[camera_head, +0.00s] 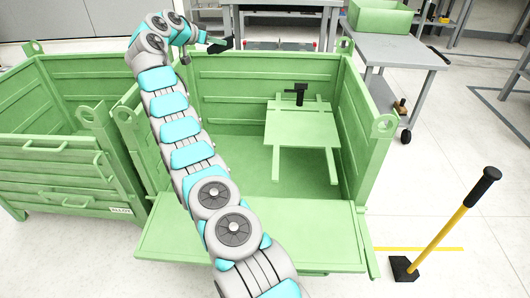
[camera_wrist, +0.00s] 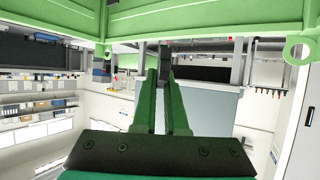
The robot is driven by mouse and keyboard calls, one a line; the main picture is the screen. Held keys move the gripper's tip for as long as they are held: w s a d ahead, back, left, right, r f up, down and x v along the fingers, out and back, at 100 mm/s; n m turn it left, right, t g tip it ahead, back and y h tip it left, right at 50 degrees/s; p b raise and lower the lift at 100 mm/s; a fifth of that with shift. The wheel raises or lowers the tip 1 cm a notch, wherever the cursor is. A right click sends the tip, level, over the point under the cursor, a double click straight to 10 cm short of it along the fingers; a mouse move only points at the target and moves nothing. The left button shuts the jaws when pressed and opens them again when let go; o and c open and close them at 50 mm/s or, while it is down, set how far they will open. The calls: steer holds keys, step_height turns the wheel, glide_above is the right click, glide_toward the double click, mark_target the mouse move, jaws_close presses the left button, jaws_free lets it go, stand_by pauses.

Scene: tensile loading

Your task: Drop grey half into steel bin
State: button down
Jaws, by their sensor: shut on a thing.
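My gripper (camera_head: 220,44) is above the back edge of the middle green bin (camera_head: 160,225), at the end of my raised arm. In the wrist view my gripper's green fingers (camera_wrist: 158,82) are close together and shut on a small dark grey piece (camera_wrist: 164,62), seemingly the grey half. It is mostly hidden by the fingers and not clear in the head view. The middle bin has its front flap lowered. A second green bin (camera_head: 50,165) stands at the left with a small label (camera_head: 121,211) that I cannot read surely. Which bin is for steel cannot be told.
A green bench-like frame (camera_head: 300,130) with a black piece (camera_head: 300,94) on it stands in the middle bin. A grey cart (camera_head: 395,55) with a green box (camera_head: 380,17) is at the right. A yellow-handled tool (camera_head: 445,235) stands on the floor at front right.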

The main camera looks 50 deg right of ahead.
mark_target(217, 51)
steer(key=shift+f+b, duration=1.35)
steer(key=shift+f, duration=0.45)
steer(key=c, duration=0.9)
jaws_free()
steer(key=v, duration=0.7)
steer(key=shift+a+r+b, duration=0.15)
steer(key=shift+a+b, duration=0.2)
steer(key=shift+a, duration=0.05)
